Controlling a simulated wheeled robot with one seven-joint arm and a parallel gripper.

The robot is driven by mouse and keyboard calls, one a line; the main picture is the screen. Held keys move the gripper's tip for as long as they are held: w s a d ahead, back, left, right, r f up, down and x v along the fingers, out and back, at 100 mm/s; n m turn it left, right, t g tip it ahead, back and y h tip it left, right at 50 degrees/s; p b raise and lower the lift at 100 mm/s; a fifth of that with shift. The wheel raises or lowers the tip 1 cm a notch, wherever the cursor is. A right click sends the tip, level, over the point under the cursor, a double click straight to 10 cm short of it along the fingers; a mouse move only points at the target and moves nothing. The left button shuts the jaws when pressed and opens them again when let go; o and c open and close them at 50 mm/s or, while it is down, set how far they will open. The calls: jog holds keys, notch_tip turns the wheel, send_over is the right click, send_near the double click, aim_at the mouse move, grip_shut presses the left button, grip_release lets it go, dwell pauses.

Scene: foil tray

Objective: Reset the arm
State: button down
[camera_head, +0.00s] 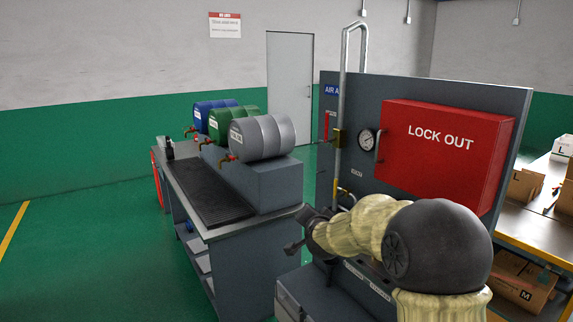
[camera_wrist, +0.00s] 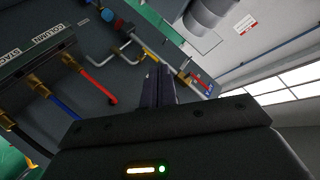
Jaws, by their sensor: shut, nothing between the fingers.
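My arm, in pale ribbed covering with a dark round joint, comes in from the lower right of the head view. My gripper (camera_head: 291,248) is at its far end, in front of the grey panel (camera_head: 345,90) and to the right of the workbench. In the wrist view my gripper (camera_wrist: 157,70) shows its dark fingers together in the middle, with nothing between them.
A workbench (camera_head: 245,228) with a black grate bears blue (camera_head: 213,108), green (camera_head: 225,122) and grey drums (camera_head: 262,137) with taps. A red lockout box (camera_head: 443,150) and a gauge (camera_head: 367,140) are on the panel. Shelves with cartons (camera_head: 524,278) stand at right. Open floor (camera_head: 80,260) lies at left.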

jog(key=s+d+f+n+g, duration=0.2)
jog(key=s+f+g, duration=0.2)
jog(key=s, duration=0.7)
jog(key=s+d+f+n+g, duration=0.3)
jog(key=s+f, duration=0.3)
jog(key=s, duration=0.6)
jog(key=s+d+f+n+g, duration=0.2)
jog(key=s+f+n+g, duration=0.1)
jog(key=s, duration=0.9)
notch_tip(320, 180, down, 3)
jog(key=shift+d+r+g, duration=0.15)
jog(key=shift+r+g, duration=0.05)
jog(key=shift+g, duration=0.6)
